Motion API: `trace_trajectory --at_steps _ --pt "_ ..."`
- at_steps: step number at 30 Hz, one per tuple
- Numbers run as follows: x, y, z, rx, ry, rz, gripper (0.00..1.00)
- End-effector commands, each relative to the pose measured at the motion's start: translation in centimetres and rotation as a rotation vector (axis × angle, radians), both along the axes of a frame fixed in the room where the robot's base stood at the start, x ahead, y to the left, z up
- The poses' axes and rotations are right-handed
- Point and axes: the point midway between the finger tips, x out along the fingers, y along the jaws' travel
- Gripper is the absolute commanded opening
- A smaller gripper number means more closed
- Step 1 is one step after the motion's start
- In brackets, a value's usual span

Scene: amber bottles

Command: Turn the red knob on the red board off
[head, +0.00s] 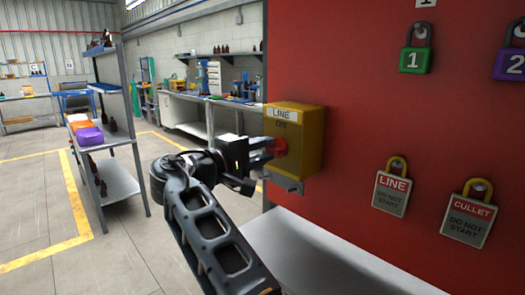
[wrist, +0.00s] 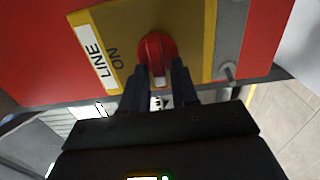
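The red board (head: 365,130) fills the right side of the head view. A yellow box (head: 305,135) labelled LINE, with ON below it, is mounted at its left edge. The red knob (head: 277,147) is on the box's face, partly covered by my fingers; it also shows in the wrist view (wrist: 157,48), with a white mark near its lower end. My gripper (head: 265,155) reaches the knob from the left. In the wrist view my two dark fingers (wrist: 159,78) lie on either side of the knob's lower part, close against it. Actual contact is hard to see.
A metal hasp (head: 290,184) sticks out under the box. Padlocks (head: 415,60) and tags (head: 392,192) hang on the board at right. A pale shelf (head: 330,250) lies below. A rack (head: 110,130) stands at left; open floor (head: 35,210) lies beside it.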

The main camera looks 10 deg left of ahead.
Motion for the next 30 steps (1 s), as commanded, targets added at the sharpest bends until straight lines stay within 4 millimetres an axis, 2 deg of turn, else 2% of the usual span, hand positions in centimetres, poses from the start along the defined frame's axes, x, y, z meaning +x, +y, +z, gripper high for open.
trace_trajectory --at_steps 3,12,24,30 --pt "0.0 -0.1 0.0 0.001 -0.001 -0.002 0.39" --pt "-0.3 0.2 -0.1 0.001 -0.001 -0.002 0.39" --pt "-4.9 3.9 -0.2 0.002 -0.001 0.000 0.39" --pt "-6.0 4.7 -0.1 0.001 0.001 -0.002 0.39"
